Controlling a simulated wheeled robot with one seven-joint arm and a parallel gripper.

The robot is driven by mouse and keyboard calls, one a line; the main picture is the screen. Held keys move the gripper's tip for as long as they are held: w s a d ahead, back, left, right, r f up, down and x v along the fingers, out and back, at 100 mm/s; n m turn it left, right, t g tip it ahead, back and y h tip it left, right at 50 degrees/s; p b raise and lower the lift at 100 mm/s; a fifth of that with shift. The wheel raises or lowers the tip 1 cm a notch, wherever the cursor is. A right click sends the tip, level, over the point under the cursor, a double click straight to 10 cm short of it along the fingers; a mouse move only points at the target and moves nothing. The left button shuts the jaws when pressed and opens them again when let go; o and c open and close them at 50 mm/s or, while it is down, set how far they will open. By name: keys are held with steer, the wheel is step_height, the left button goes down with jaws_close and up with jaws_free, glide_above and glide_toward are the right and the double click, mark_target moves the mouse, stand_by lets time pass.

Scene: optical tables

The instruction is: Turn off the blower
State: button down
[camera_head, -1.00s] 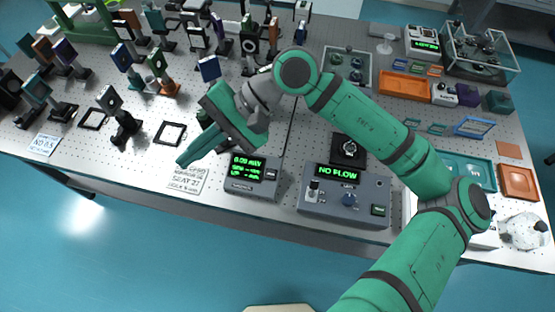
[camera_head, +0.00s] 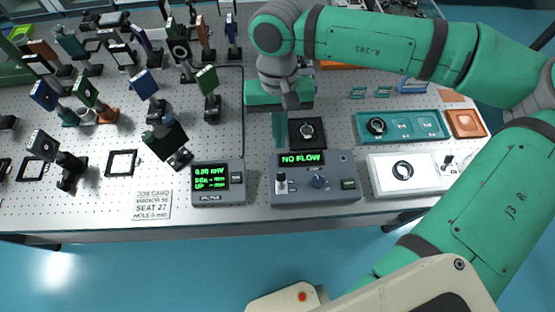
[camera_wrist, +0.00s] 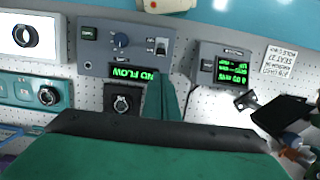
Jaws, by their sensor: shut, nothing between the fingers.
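A grey control box (camera_head: 300,196) stands at the table's front edge, with a green display (camera_head: 301,159) reading NO FLOW. Its face has a toggle switch (camera_head: 281,183) at the left, a blue knob (camera_head: 318,182) in the middle and a small labelled button (camera_head: 348,184) at the right. None of these is marked as a blower that I can read. My gripper (camera_head: 279,143) points down just behind the box's left end, shut and empty. In the wrist view the fingers (camera_wrist: 162,90) show near the box's display edge, apart from the switch (camera_wrist: 162,46). Whether they touch the box is unclear.
A grey meter (camera_head: 218,197) reading 0.00 mW stands to the left. A black square mount (camera_head: 306,145) lies behind the box, close to the fingers. A white tray (camera_head: 425,181) stands to the right. Several optics on posts crowd the left. A job card (camera_head: 151,205) lies in front.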

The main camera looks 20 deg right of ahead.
mark_target(281, 177)
steer(key=f, duration=0.2)
steer(key=s+f, duration=0.1)
steer(key=f, duration=0.5)
steer(key=shift+s+a+f, duration=0.1)
steer(key=shift+s+a, duration=0.05)
steer(key=shift+s, duration=0.2)
steer(key=shift+f, duration=0.85)
steer(key=shift+s+a, duration=0.1)
